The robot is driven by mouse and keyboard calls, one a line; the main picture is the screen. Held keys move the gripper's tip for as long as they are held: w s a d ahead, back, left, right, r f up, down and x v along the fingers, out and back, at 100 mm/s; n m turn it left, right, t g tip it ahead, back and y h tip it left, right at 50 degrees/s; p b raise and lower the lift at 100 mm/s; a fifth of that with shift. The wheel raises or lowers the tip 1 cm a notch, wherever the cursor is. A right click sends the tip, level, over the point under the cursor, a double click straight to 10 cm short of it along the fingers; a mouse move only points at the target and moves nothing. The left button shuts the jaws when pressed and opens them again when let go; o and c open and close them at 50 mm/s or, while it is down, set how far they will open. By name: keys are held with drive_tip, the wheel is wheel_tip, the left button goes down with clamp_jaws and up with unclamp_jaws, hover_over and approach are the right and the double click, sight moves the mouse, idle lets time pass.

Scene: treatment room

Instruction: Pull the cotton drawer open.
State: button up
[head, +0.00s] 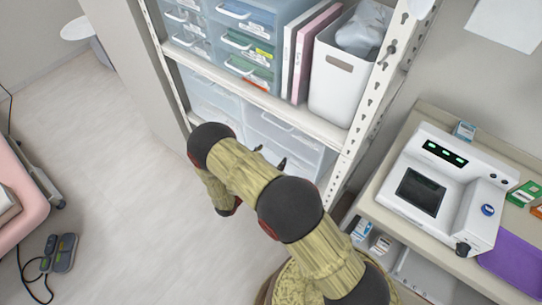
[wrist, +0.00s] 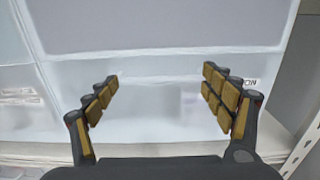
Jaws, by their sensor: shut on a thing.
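The cotton drawer (wrist: 165,110) is a pale translucent drawer front. It fills the middle of the wrist view, and a label ending in "ON" shows at its right, partly behind a finger. In the head view the lower-shelf drawer unit (head: 300,153) stands behind my arm, which covers part of it. My gripper (wrist: 160,88) is at the drawer front, its padded fingers set wide apart and shut on the drawer's pale handle (wrist: 160,79). The handle's outline is faint. In the head view only the dark fingertips of my gripper (head: 270,156) show past the arm.
A white shelf post (head: 352,150) stands right of the drawers. The shelf above holds small drawers (head: 245,45), binders and a white bin (head: 340,80). A side table at right bears a white device (head: 450,190).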

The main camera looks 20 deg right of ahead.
drive_tip(key=shift+d, duration=0.1)
drive_tip(key=c, duration=0.3)
drive_tip(key=shift+s, duration=0.1)
drive_tip(key=shift+c, duration=0.2)
drive_tip(key=b+v, duration=0.1)
drive_tip(key=v, duration=2.2)
drive_tip(key=shift+s+r, duration=0.1)
drive_tip(key=shift+c, duration=0.3)
drive_tip(key=o, duration=1.5)
drive_tip(key=shift+o, duration=0.9)
drive_tip(key=shift+s+a, duration=0.25)
drive_tip(key=shift+a, duration=0.25)
drive_tip(key=v, duration=1.1)
drive_tip(key=shift+a, duration=0.2)
drive_tip(key=shift+w, duration=0.1)
drive_tip(key=shift+c, duration=0.5)
